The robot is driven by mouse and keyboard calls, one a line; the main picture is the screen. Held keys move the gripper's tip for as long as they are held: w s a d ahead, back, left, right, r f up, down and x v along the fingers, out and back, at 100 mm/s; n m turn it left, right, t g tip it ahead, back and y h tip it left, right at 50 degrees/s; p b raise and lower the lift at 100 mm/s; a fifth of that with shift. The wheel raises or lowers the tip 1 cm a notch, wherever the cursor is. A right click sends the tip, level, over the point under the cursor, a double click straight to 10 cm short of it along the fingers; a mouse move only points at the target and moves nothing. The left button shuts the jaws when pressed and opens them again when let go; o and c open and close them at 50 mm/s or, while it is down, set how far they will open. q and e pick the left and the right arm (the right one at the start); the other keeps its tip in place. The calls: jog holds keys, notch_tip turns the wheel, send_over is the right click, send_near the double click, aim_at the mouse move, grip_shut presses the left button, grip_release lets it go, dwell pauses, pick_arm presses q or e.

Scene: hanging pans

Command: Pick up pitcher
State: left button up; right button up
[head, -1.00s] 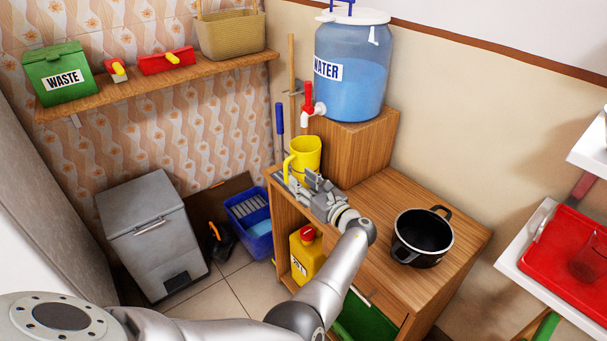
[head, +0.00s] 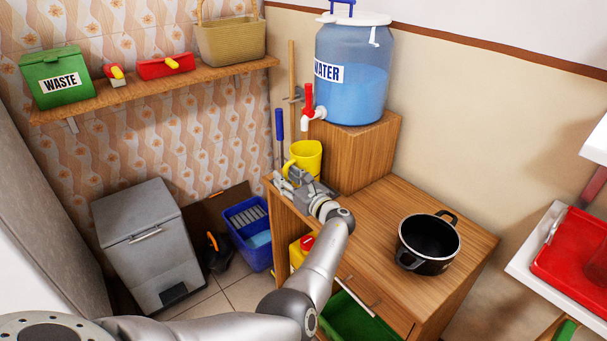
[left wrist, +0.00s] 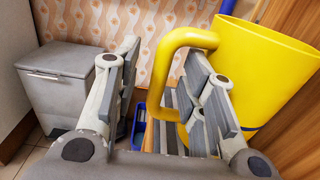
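The yellow pitcher (head: 309,157) stands at the left back of the wooden cabinet top, beneath the water tank's tap. My left gripper (head: 288,180) is right in front of it and covers its lower part in the head view. In the left wrist view the pitcher (left wrist: 262,72) fills the upper right, with its curved handle toward the left. My left gripper (left wrist: 165,92) is open there. The handle shows between its two fingers, close to the right finger; I cannot tell whether they touch. My right gripper is in neither view.
A blue water tank (head: 350,75) stands on a wooden block (head: 362,150) behind the pitcher. A black pot (head: 429,243) sits on the cabinet top (head: 375,205) to the right. A grey bin (head: 146,240) and a blue crate (head: 248,232) stand on the floor at left.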

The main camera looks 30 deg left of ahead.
pick_arm(q)
jog(key=shift+c, duration=0.4)
grip_shut()
jog(key=shift+r, duration=0.1)
jog(key=shift+r, duration=0.15)
